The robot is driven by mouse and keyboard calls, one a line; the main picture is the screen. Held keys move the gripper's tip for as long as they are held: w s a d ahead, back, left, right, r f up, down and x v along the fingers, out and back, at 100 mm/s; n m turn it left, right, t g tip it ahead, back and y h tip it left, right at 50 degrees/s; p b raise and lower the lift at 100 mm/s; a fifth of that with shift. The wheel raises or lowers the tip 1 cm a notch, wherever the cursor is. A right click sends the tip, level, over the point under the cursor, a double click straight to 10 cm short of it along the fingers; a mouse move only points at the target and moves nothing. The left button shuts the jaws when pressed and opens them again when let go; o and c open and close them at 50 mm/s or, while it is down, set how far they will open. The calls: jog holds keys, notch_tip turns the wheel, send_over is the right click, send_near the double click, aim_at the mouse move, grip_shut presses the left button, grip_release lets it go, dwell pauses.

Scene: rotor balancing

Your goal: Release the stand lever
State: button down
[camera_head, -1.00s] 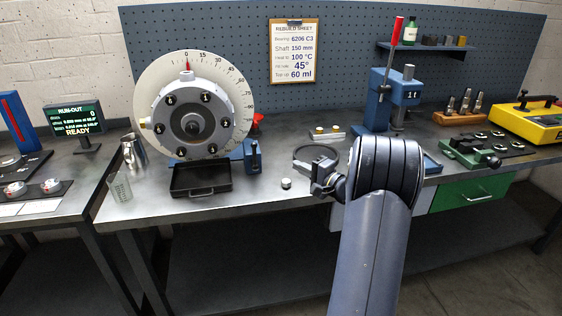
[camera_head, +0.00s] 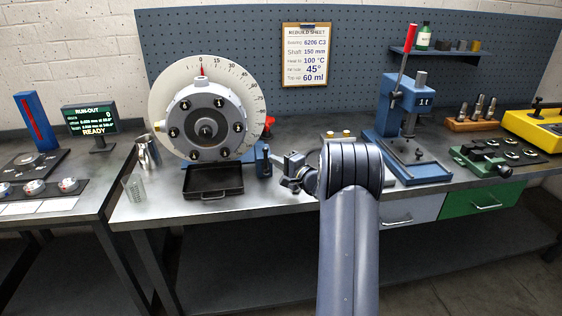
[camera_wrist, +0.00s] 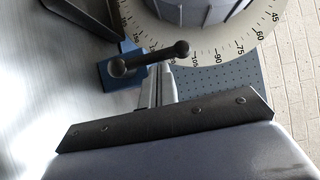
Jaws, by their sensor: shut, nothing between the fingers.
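The stand lever, a black bar with a rounded knob at each end (camera_wrist: 150,58), sits on a small blue block (camera_wrist: 112,72) in the wrist view. In the head view the blue block (camera_head: 262,160) stands at the right foot of the rotor stand, beside the large white dial (camera_head: 170,88). My gripper (camera_head: 284,172) is just right of the block. In the wrist view my gripper's fingers (camera_wrist: 163,74) are shut and empty, with their tips right at the lever's bar. I cannot tell whether they touch it. The grey rotor hub (camera_head: 205,125) is mounted in front of the dial.
A black tray (camera_head: 212,181) lies on the bench below the rotor. A metal jug (camera_head: 148,152) and a clear beaker (camera_head: 134,188) stand to the left. A red part (camera_head: 269,121) shows behind the block. The blue press (camera_head: 405,105) stands to the right.

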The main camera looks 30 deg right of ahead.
jog(key=shift+a+r+n+g+b, duration=0.15)
jog(key=shift+a+n+g+b, duration=0.25)
jog(key=shift+b, duration=0.65)
jog(key=n+b, duration=0.1)
jog(key=b, duration=0.1)
jog(key=a+n+g+h+b, duration=0.1)
jog(key=b, duration=0.1)
jog(key=shift+w+a+r, duration=0.15)
jog(key=shift+w+a, duration=0.05)
jog(key=shift+w, duration=0.1)
jog(key=a+n+g+h, duration=0.1)
jog(key=n, duration=0.1)
jog(key=w+a+n+g+h+p, duration=0.1)
jog(key=a+n+h, duration=0.1)
jog(key=a+f+n+g+h+p, duration=0.1)
jog(key=n+h, duration=0.1)
jog(key=shift+w+a+g, duration=0.2)
jog(key=shift+a+g, duration=0.2)
jog(key=shift+a+f, duration=0.15)
jog(key=shift+f, duration=0.05)
dwell(0.5)
jog(key=w+r+p+v, duration=0.1)
jog(key=r+v, duration=0.1)
jog(key=v, duration=1)
jog(key=shift+r, duration=0.4)
